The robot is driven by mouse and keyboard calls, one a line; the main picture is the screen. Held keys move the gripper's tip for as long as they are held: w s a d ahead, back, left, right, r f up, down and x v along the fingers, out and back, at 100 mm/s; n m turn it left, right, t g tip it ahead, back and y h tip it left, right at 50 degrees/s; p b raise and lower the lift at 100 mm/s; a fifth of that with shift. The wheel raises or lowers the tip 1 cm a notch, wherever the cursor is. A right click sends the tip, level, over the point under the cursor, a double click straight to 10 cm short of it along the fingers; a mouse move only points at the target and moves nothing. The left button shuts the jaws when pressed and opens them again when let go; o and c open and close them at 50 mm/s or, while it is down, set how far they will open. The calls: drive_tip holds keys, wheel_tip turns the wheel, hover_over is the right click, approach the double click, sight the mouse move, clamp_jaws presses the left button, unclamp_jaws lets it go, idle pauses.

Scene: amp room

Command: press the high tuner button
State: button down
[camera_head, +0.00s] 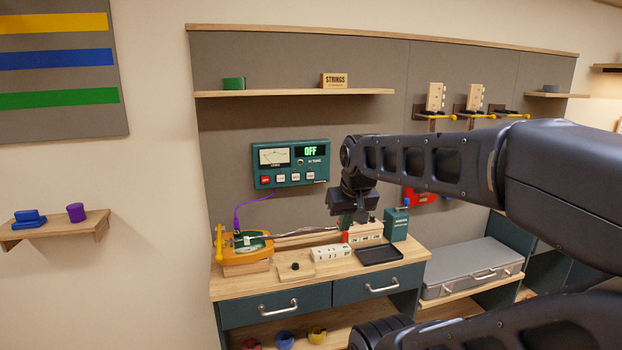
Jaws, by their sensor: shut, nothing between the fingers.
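The tuner (290,163) is a teal panel on the grey wall board, left of my arm. It has a needle meter (275,156) and a display (311,151) with green letters reading OFF. Below these is a row of small buttons, a red one (265,180) at the left and pale ones (295,177) to its right. Small print near the right reads roughly "HI TUNE"; the button labels are too small to read. My gripper (347,222) points down, shut and empty, to the right of and lower than the tuner, above the workbench. It is apart from the buttons.
The workbench (225,288) below holds a yellow-rimmed guitar-like instrument (220,243), a white block (327,252), a black tray (398,254) and a green box (396,224). A shelf (300,93) runs above the tuner. The wall in front of the tuner looks clear.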

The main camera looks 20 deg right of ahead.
sight(310, 176)
idle(0.8)
drive_tip(key=w+d+r+m+t, duration=0.1)
drive_tip(key=w+d+m+t, duration=0.2)
drive_tip(key=w, duration=1.9)
drive_tip(key=w+d+f+m, duration=0.2)
drive_tip(key=w+f, duration=0.1)
drive_tip(key=w, duration=0.7)
drive_tip(key=w+d+f+m+t+h, duration=0.1)
drive_tip(key=w+d+f+m, duration=0.1)
drive_tip(key=w, duration=0.9)
wheel_tip(310, 176, down, 2)
drive_tip(key=shift+w+d+f+m, duration=0.15)
drive_tip(key=shift+w+m, duration=0.1)
drive_tip(key=shift+m, duration=0.55)
drive_tip(key=w, duration=0.8)
drive_tip(key=shift+w, duration=0.4)
drive_tip(key=shift+w, duration=0.15)
drive_tip(key=shift+w, duration=0.25)
